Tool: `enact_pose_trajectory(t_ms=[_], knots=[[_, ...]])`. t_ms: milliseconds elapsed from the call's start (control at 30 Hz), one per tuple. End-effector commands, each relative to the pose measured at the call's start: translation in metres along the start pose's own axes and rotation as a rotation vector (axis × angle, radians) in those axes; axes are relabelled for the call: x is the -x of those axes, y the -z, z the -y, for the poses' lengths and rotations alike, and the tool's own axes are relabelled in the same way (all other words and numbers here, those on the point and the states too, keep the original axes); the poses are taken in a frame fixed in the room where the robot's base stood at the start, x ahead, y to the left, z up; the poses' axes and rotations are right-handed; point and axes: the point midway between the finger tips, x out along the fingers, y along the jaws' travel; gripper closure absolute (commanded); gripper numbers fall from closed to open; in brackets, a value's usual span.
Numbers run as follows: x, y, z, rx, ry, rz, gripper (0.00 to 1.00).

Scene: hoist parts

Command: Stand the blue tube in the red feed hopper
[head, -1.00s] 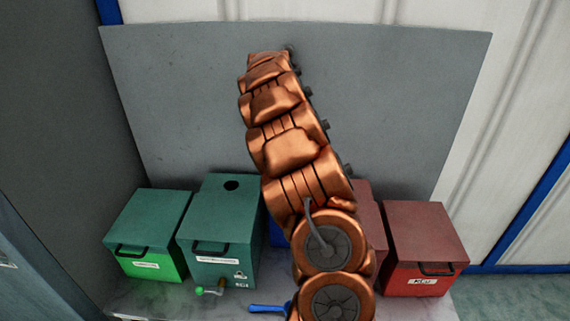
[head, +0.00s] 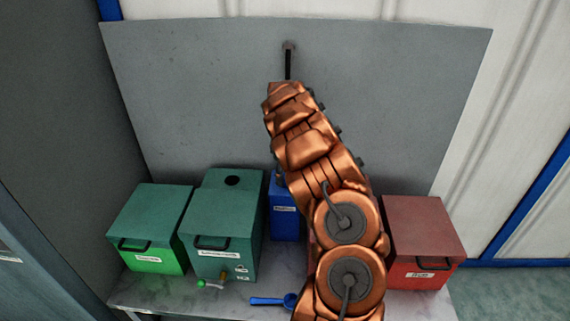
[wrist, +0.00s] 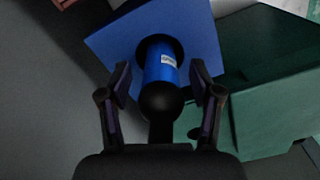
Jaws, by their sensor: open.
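The blue tube (wrist: 160,62) has a white label and a round black end (wrist: 160,100). In the wrist view it stands in the hole of a blue box (wrist: 110,40). My gripper (wrist: 162,75) is open, with one finger on each side of the tube and visible gaps between. The blue box also shows in the head view (head: 286,222), left of my arm, which hides my gripper there. The red feed hopper is mostly hidden behind my arm in the head view, so its hole cannot be seen.
A red box (head: 424,230) stands right. A blue scoop (head: 272,301) lies at the front of the marble top. A grey panel (head: 200,100) rises behind.

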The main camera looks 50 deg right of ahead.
Motion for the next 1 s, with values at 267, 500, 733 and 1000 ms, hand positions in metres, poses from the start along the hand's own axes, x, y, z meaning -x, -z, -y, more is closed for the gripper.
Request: enact_pose_trajectory(t_ms=[267, 500, 733, 1000], knots=[[-0.013, 0.0, 0.001, 0.0, 0.003, 0.001, 0.36], [-0.013, 0.0, 0.001, 0.0, 0.002, 0.001, 0.39], [-0.013, 0.0, 0.001, -0.001, 0.002, 0.001, 0.63], [-0.013, 0.0, 0.001, 0.0, 0.001, 0.0, 0.91]])
